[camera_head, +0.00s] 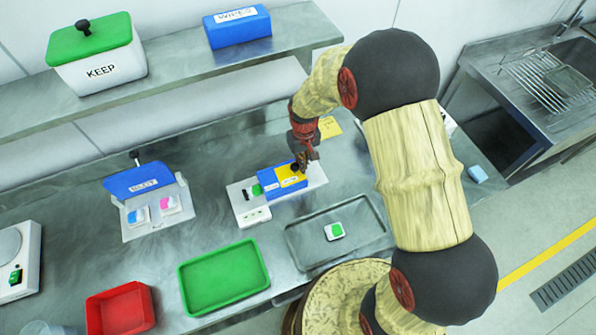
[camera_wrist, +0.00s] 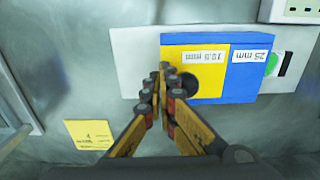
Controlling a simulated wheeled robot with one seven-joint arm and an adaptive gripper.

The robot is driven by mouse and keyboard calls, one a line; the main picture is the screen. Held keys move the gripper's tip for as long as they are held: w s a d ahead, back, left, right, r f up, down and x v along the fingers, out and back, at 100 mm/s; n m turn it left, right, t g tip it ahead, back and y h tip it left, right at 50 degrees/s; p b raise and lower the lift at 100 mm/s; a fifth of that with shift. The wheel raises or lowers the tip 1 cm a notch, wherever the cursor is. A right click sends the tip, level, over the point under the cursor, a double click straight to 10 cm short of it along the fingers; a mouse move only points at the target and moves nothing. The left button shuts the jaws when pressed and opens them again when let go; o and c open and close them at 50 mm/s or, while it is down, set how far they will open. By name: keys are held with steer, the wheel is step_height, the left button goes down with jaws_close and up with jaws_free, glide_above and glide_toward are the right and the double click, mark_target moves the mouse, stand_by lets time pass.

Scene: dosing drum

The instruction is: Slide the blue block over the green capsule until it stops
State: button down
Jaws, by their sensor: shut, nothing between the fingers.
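The blue block (camera_head: 268,188) sits on a white base plate (camera_head: 318,178) on the steel bench. Its top has a yellow area, 12.5 mm and 25 mm labels, and a black knob (camera_head: 294,168). In the wrist view the block (camera_wrist: 240,90) shows with its knob (camera_wrist: 188,84). A green capsule (camera_head: 257,189) shows at the block's left end, partly hidden; in the wrist view the green (camera_wrist: 272,64) peeks past the block's right edge. My gripper (camera_head: 303,166) is shut and empty, fingertips beside the knob; I cannot tell whether they touch it.
A grey tray (camera_head: 300,262) holding a green-and-white piece (camera_head: 334,231) lies in front. A green tray (camera_head: 187,290) and red tray (camera_head: 92,318) stand front left. A yellow note (camera_head: 329,127) lies behind.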

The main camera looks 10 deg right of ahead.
mark_target(281, 177)
steer(key=shift+s+a, duration=0.3)
steer(key=shift+a, duration=1.25)
steer(key=shift+s+a, duration=0.3)
steer(key=shift+a, duration=1.3)
steer(key=shift+s+a, duration=0.3)
steer(key=shift+a, duration=1.25)
steer(key=shift+d, duration=0.1)
steer(key=shift+w+d, duration=0.15)
steer(key=shift+d, duration=0.55)
step_height(281, 177, up, 8)
steer(key=p, duration=0.5)
